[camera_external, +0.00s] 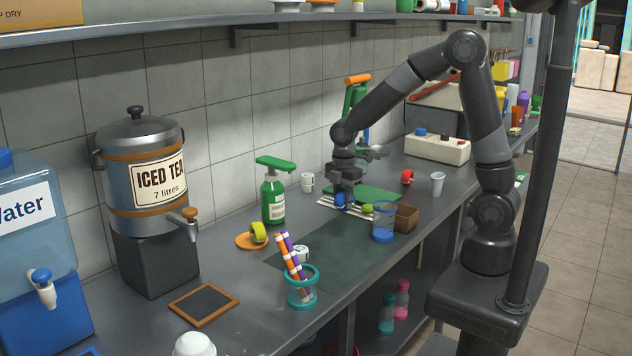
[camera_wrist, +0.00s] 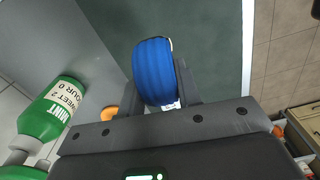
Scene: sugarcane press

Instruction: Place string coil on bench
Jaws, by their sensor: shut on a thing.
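The string coil (camera_wrist: 154,70) is a blue roll. My gripper (camera_wrist: 158,95) is shut on it, with one finger on each side. In the external view my gripper (camera_external: 345,187) points down with the blue coil (camera_external: 340,198) at its tip, in front of the green board. The coil is small there, and I cannot tell how far it is above the surface. The bench (camera_external: 255,318) is a long grey counter along the tiled wall. A dark green mat (camera_external: 345,265) lies on it and also shows below the coil in the wrist view (camera_wrist: 212,35).
A brown box (camera_external: 407,219), a clear blue-rimmed cup (camera_external: 383,225) and a green bottle (camera_external: 273,200) stand near my gripper. A teal holder with striped sticks (camera_external: 301,290) stands nearer the camera. The bench around the small slate (camera_external: 204,305) has free room.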

